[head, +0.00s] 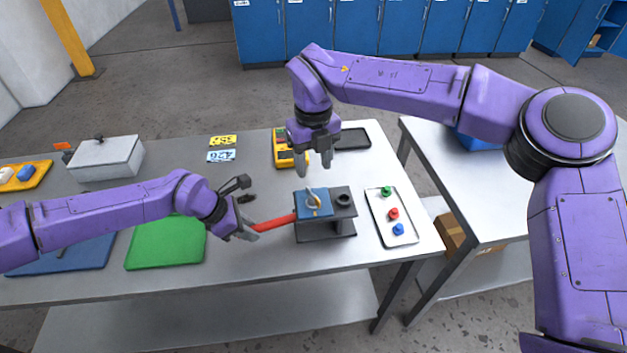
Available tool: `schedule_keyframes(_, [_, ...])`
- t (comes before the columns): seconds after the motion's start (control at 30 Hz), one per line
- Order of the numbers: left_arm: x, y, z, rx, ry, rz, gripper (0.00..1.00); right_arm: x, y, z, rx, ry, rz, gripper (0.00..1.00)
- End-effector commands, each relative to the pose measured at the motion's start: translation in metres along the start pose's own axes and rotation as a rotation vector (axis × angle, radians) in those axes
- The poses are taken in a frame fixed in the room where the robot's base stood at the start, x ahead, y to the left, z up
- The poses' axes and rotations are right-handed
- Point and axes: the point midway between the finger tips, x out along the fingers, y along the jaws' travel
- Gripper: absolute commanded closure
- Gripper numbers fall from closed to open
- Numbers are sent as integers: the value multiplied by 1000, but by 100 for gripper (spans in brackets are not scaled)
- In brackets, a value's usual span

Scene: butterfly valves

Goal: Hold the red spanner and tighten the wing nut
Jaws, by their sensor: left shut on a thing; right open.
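The red spanner (272,225) is held by my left gripper (248,231), which is shut on its left end. The spanner's right end reaches the left side of a blue block (313,209) on a dark grey stand (335,232). A yellowish wing nut (313,197) sits on top of the blue block. Whether the spanner grips anything under the block is too small to tell. My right gripper (315,162) is open and empty, pointing down above and behind the wing nut, apart from it.
A tray with green, red and blue knobs (403,237) lies right of the stand. A yellow meter (281,146) and a black tray (353,138) lie behind my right gripper. A green mat (165,246), a blue mat (80,257) and a grey box (107,160) are at the left.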

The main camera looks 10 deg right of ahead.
Motion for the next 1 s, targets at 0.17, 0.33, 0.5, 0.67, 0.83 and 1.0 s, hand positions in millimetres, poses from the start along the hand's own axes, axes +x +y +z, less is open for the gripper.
schedule_keyframes(0.17, [1,-1,-2,-1,3,-2,100,-25,0,0,0,-1,-1,48])
schedule_keyframes(0.33, [1,0,-1,-1,2,-2,100,-29,0,0,0,1,0,48])
schedule_keyframes(0.5, [1,0,-1,-1,2,-2,100,-28,0,0,-4,1,0,50])
schedule_keyframes(0.67, [1,0,-1,-1,2,-1,100,-25,0,6,-112,3,-1,50])
schedule_keyframes(0.83, [1,0,-1,-1,2,-1,100,-7,0,6,-121,6,0,50])
schedule_keyframes(1.0, [1,0,-1,-1,2,-1,100,33,0,5,-121,9,1,50])
